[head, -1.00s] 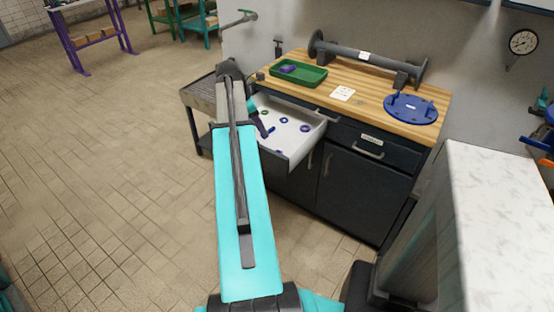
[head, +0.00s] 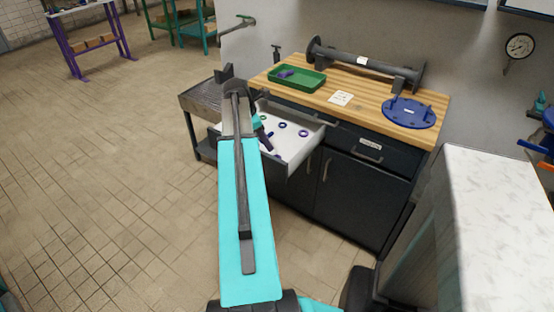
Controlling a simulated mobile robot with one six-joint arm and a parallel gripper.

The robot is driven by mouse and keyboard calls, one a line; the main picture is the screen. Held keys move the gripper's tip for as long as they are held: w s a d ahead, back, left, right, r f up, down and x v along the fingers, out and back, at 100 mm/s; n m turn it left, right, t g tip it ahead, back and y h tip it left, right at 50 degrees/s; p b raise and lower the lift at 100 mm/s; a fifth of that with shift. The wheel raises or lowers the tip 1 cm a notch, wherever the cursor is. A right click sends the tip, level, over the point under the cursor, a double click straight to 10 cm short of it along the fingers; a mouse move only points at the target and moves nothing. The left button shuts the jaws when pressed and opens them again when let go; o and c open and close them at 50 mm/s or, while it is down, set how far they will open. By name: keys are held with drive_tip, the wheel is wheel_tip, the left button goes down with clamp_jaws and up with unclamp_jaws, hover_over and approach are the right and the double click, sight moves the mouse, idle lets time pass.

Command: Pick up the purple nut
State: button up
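A small purple ring-shaped piece (head: 282,125), which may be the purple nut, lies on the white floor of the open drawer (head: 297,147). A blue ring (head: 303,133) lies to its right and a small green piece (head: 263,117) to its upper left. A purple item (head: 285,73), too small to make out, lies in the green tray (head: 297,79) on the bench. My gripper (head: 271,150) points down over the left part of the drawer, left of and nearer than the purple ring. Its fingers are too small to read, and my arm hides part of the drawer.
The wooden worktop (head: 320,98) holds a grey flanged pipe (head: 365,60), a white card (head: 340,98) and a blue flange disc (head: 409,112). A grey metal side table (head: 203,100) stands left of the drawer. A white marble counter (head: 500,220) is at right.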

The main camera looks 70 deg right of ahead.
drive_tip(key=shift+x, duration=1.95)
drive_tip(key=shift+f, duration=0.1)
drive_tip(key=shift+p+x, duration=0.45)
drive_tip(key=shift+x, duration=2.05)
drive_tip(key=shift+c, duration=0.3)
drive_tip(key=c, duration=0.8)
drive_tip(key=shift+c, duration=0.2)
wheel_tip(320, 180, up, 10)
drive_tip(key=shift+b, duration=0.4)
